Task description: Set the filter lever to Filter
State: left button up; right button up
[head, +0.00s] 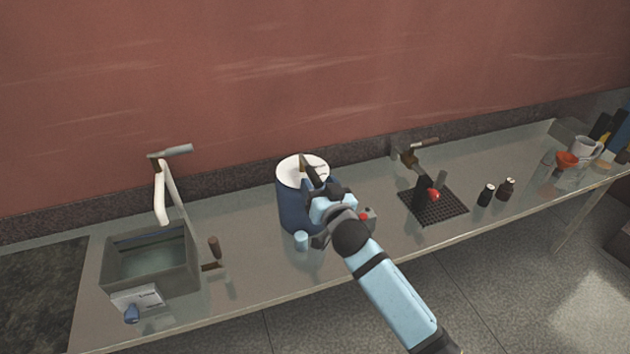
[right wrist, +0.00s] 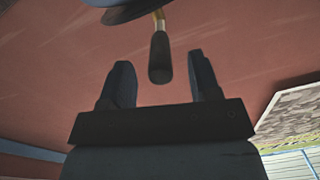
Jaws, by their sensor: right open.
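A lever with a dark, rounded handle and a brass-coloured stem (right wrist: 159,45) hangs from a dark rounded body (right wrist: 125,13) at the top of the right wrist view. My right gripper (right wrist: 160,72) is open, with one finger on either side of the handle's line. The handle's end lies at about fingertip level between them; touching is not visible. In the head view my right gripper (head: 311,178) is over the blue canister with a white top (head: 292,205) and partly hides it. Any lever marking, including Filter, is unreadable. My left gripper is not in view.
A small light-blue cup (head: 301,240) stands in front of the canister. A black grid mat (head: 440,204) and two dark bottles (head: 487,195) are at right. The red wall (head: 300,80) stands behind.

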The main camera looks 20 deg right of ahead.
jog(key=shift+w+a, duration=0.1)
jog(key=shift+w, duration=1.25)
grip_shut()
